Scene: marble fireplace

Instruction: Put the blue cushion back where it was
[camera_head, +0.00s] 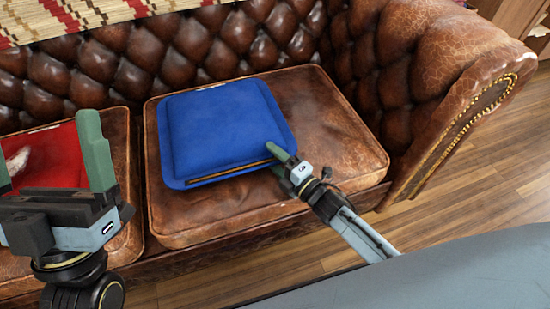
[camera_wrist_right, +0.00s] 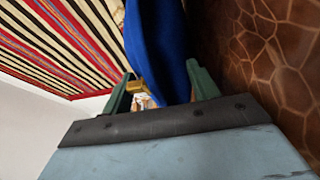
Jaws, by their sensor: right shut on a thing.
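The blue cushion (camera_head: 222,130) lies nearly flat on the right seat of the brown leather sofa (camera_head: 340,125). A dark zipper line runs along its near edge. My right gripper (camera_head: 282,158) is shut on the cushion's near right corner. In the right wrist view the blue cloth (camera_wrist_right: 158,50) runs down between the two green fingers of the gripper (camera_wrist_right: 160,92). My left gripper (camera_head: 48,165) is at the left of the head view, its green fingers wide apart, with nothing between them.
A red cushion (camera_head: 52,160) lies on the left seat, partly hidden behind my left gripper. A striped blanket (camera_head: 60,20) hangs over the sofa back. The sofa's rolled armrest (camera_head: 440,100) stands at the right. Wooden floor (camera_head: 480,190) lies in front.

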